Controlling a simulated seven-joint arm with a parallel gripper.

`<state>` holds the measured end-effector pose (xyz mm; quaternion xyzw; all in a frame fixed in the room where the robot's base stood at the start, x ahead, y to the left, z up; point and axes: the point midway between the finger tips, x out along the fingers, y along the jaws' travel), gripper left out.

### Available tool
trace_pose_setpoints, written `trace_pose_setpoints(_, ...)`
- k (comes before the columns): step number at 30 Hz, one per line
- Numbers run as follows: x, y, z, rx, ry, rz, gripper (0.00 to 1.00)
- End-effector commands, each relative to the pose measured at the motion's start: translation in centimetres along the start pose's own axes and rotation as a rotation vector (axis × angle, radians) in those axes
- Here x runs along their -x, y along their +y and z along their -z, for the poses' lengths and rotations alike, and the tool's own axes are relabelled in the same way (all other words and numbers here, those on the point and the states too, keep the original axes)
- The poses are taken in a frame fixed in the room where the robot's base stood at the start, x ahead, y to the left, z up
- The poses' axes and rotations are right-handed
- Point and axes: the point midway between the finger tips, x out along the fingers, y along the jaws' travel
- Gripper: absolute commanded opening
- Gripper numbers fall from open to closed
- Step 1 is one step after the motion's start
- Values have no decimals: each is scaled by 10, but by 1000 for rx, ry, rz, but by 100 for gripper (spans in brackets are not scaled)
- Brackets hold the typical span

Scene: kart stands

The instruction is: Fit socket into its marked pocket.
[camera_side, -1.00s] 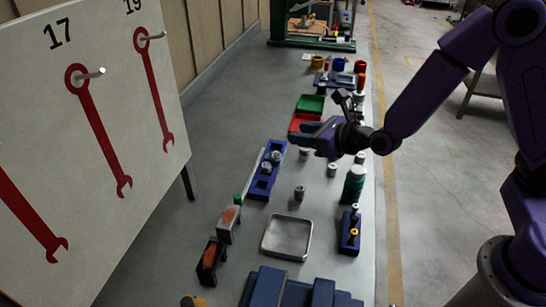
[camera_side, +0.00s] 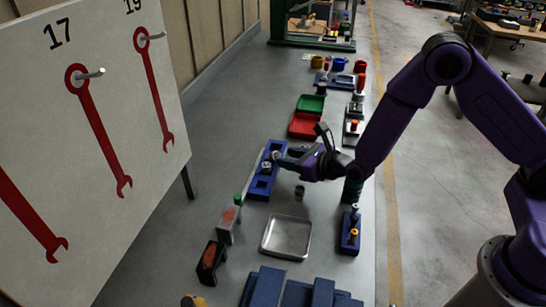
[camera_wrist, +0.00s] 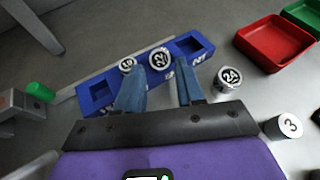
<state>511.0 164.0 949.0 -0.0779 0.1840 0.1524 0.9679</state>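A blue rail (camera_wrist: 91,104) with square pockets and partly hidden white lettering lies on the table; it also shows in the side view (camera_side: 258,190). In the wrist view, socket 22 (camera_wrist: 160,59) and socket 19 (camera_wrist: 128,65) stand at the rail; I cannot tell how deep they sit. One pocket at each end of the rail looks empty. My gripper (camera_wrist: 160,72) is over the rail with its fingers apart, one on each side of socket 22, with visible gaps. In the side view, my gripper (camera_side: 277,160) hovers at the rail's far part. Socket 24 (camera_wrist: 229,80) stands on the table right of the rail.
Socket 3 (camera_wrist: 285,127) stands farther right. Red (camera_side: 304,125) and green (camera_side: 311,103) trays lie beyond the rail. A metal tray (camera_side: 287,237) and a green-capped container (camera_side: 228,224) are nearer. A tool board (camera_side: 90,130) stands at left. Bare table lies between rail and board.

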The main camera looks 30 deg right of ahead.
Motion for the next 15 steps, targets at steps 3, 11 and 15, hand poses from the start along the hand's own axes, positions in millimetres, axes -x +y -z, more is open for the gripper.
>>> trace_pose_setpoints(3,-16,0,2,0,1,2,38)
trace_pose_setpoints(11,-38,1,2,0,0,1,38)
trace_pose_setpoints(15,-39,1,2,0,2,0,38)
